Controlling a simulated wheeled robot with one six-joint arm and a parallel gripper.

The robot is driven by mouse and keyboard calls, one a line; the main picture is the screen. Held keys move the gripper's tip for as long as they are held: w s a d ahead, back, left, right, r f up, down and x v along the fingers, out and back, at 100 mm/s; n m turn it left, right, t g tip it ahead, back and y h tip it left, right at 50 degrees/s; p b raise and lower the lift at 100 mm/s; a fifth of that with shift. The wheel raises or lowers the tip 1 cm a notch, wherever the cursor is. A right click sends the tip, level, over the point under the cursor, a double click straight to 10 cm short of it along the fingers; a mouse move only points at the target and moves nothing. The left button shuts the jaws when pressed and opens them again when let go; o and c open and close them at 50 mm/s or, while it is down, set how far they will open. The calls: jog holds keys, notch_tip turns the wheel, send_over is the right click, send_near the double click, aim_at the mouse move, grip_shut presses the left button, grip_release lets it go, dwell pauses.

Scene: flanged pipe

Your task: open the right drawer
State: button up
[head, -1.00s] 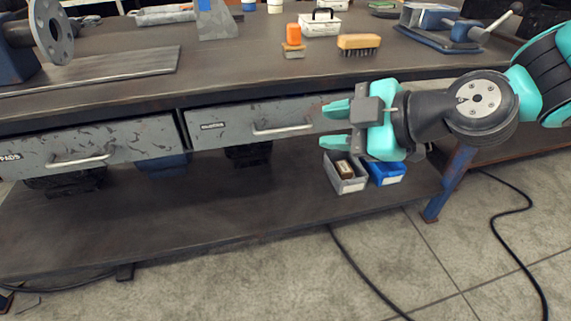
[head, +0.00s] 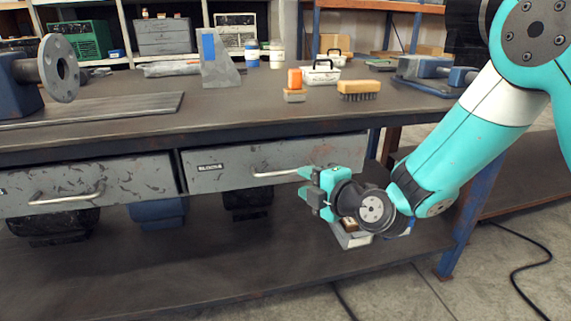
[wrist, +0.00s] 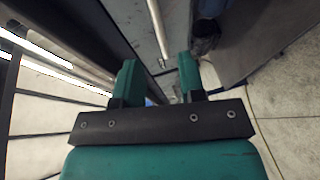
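The right drawer (head: 225,172) is a worn grey metal front with a dark label and a pale bar handle (head: 270,174), under the bench top. It looks shut. My gripper (head: 303,182) is open and empty at the handle's right end, in front of the drawer. In the wrist view, my gripper's green fingers (wrist: 157,76) stand apart. A pale bar (wrist: 158,32), which looks like the handle, lies ahead of the gap between them. I cannot tell whether its end is between the fingertips. Part of the drawer's right side is behind my gripper.
The left drawer (head: 130,178) has a similar handle. On the bench top (head: 230,105) are a brush (head: 358,89), an orange-topped block (head: 294,86), a white box (head: 320,72) and a vise (head: 425,75).

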aim_at(288, 174)
jog(key=x, duration=0.8)
jog(key=shift+a+f+p, duration=0.1)
jog(key=shift+p, duration=0.2)
jog(key=shift+c, duration=0.5)
grip_shut()
